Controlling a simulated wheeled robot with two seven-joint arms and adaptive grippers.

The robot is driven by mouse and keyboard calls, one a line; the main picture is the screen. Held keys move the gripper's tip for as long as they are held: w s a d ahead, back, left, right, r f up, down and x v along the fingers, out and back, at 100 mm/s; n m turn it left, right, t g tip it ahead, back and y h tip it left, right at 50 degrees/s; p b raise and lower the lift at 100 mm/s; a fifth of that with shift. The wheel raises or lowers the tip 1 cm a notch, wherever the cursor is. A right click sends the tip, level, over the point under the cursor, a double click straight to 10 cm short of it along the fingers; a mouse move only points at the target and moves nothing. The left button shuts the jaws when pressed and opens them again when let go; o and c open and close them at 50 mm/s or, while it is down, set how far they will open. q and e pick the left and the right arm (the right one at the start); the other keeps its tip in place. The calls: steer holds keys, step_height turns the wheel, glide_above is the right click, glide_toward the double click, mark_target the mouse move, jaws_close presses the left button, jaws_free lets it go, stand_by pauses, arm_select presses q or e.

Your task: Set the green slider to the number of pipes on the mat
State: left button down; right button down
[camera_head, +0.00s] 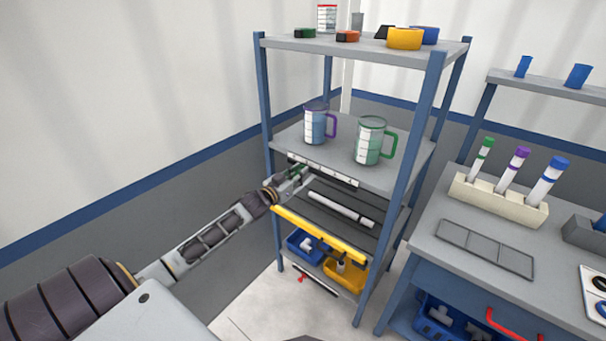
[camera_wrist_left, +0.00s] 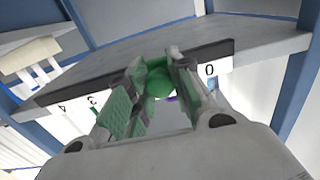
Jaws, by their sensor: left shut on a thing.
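The green slider (camera_wrist_left: 158,80) sits on a dark rail with a white number strip (camera_wrist_left: 222,67) along a shelf's front edge. In the left wrist view 0 is to its right, and 3 and 4 are to its left; the numbers between are hidden by my fingers. My left gripper (camera_wrist_left: 155,88) is shut on the slider; in the head view the gripper (camera_head: 297,176) is at the strip's left part. One white pipe (camera_head: 340,208) lies on a dark slatted surface below. I cannot tell for sure which surface is the mat. My right gripper is out of view.
Two measuring mugs, one purple-handled (camera_head: 314,126) and one green-handled (camera_head: 370,143), stand on the shelf above the strip. A yellow bar (camera_head: 318,234) and bins with fittings are below. A bench at right holds a rack of capped tubes (camera_head: 498,199) and an empty grey frame (camera_head: 485,247).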

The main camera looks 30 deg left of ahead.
arm_select(q)
steer(key=c, duration=1.2)
jaws_free()
steer(key=shift+s, duration=0.15)
steer(key=s+a, duration=0.1)
steer(key=s, duration=1)
steer(key=shift+s, duration=0.35)
steer(key=shift+m, duration=0.3)
stand_by(0.3)
